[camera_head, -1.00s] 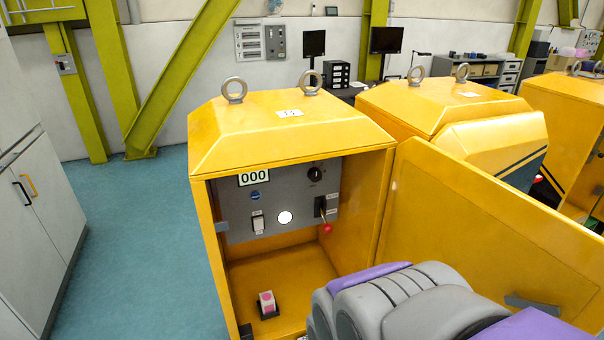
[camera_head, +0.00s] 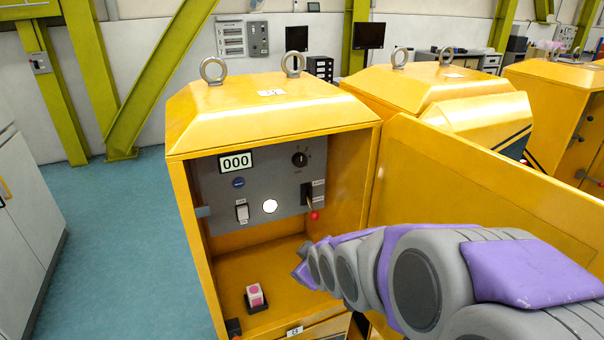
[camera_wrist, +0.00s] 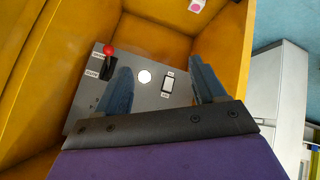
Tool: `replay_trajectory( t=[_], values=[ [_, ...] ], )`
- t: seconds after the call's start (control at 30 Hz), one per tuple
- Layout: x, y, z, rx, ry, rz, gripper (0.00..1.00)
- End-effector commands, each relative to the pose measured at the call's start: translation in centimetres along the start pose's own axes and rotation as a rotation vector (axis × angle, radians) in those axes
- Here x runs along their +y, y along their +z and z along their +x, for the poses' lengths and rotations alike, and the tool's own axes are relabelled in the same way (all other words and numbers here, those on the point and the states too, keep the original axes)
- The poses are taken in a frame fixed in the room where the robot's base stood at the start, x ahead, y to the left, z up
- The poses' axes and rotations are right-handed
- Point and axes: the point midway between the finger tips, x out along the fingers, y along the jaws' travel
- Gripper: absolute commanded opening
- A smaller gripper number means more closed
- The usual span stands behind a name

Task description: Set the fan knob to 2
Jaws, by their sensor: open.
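The black round knob (camera_head: 299,160) sits at the upper right of the grey control panel (camera_head: 215,185) inside the open yellow cabinet, right of the 000 display (camera_head: 236,161). Its setting is too small to read. The knob is not visible in the wrist view, where my wrist covers the lower part. My gripper (camera_wrist: 160,72) is open and empty, its two fingers spread in front of the panel. In the head view my arm reaches toward the cabinet opening, its tip low and right of the panel, with the fingers not clear.
A red-tipped lever (camera_head: 313,203), a white round light (camera_head: 270,206) and a white rocker switch (camera_head: 242,212) are on the panel below the knob. A pink-topped button box (camera_head: 256,296) stands on the cabinet floor. The open door (camera_head: 480,190) stands to the right.

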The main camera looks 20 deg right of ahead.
Motion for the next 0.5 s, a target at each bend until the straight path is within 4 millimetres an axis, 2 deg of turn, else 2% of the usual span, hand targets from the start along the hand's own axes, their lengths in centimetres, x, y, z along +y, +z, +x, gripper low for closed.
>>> replay_trajectory(
  t=[0.03, 0.2, 0.4, 0.5],
  values=[
    [1.1, -0.4, 1.5, 0.054, 0.036, -0.030, 0.70],
    [6.0, -3.5, 3.9, 0.266, 0.208, -0.164, 0.70],
    [11.0, -5.9, 4.3, 0.462, 0.431, -0.287, 0.70],
    [12.7, -6.5, 3.9, 0.521, 0.518, -0.326, 0.70]
  ],
)
